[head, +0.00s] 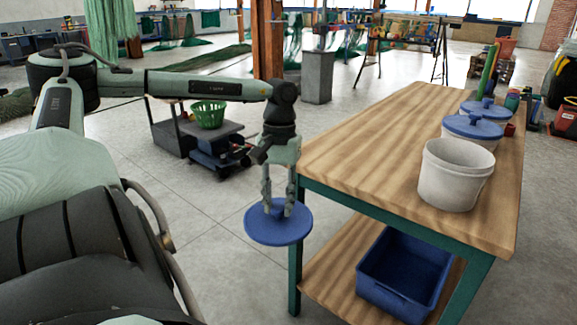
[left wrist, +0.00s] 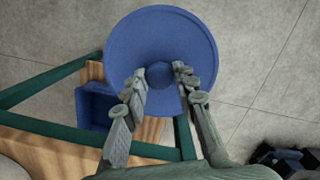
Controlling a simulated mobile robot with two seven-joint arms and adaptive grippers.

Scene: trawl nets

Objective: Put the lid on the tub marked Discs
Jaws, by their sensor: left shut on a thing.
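My left gripper (head: 278,204) is shut on the knob of a round blue lid (head: 262,230). It holds the lid level in the air, left of the table's near left corner. The left wrist view shows the lid (left wrist: 190,38) with both fingers (left wrist: 160,80) at its central knob. An open white tub (head: 453,180) stands on the table near its front right, with no label readable. Behind it are a white tub with a blue lid (head: 472,127) and another blue-lidded tub (head: 486,108). Which tub is marked Discs cannot be told. My right gripper is not in view.
The wooden table (head: 370,150) has a clear left half. A blue crate (head: 403,275) sits on its lower shelf. Green and other small items stand at the table's far right. A cart with a green basket (head: 208,114) stands behind my left arm.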

